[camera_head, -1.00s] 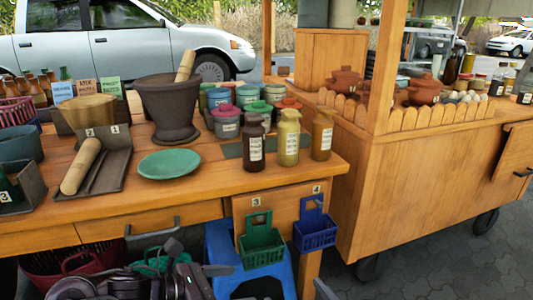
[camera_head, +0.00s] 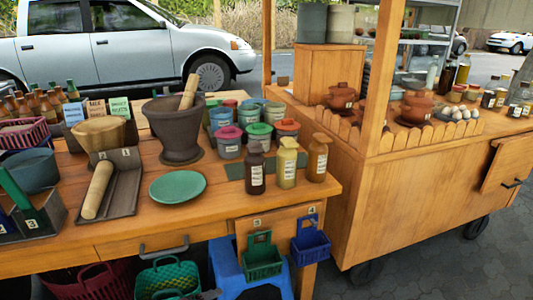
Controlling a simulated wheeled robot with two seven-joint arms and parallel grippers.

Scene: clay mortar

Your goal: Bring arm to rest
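Neither of my grippers shows clearly in the head view; a small grey piece at the bottom edge is too little to identify. The dark clay mortar (camera_head: 181,138) stands upright on the wooden table (camera_head: 225,207), with a wooden pestle (camera_head: 189,92) leaning in it. A wooden rolling pin (camera_head: 97,190) lies in a dark tray (camera_head: 124,204) to the left. A green plate (camera_head: 177,187) lies flat in front of the mortar.
Three labelled bottles (camera_head: 287,163) stand at the table's right side, with several lidded pots (camera_head: 229,142) behind them. Green (camera_head: 262,262) and blue (camera_head: 311,247) baskets hang at the front. A blue stool (camera_head: 228,270) stands below. A wooden cart (camera_head: 430,190) is at the right.

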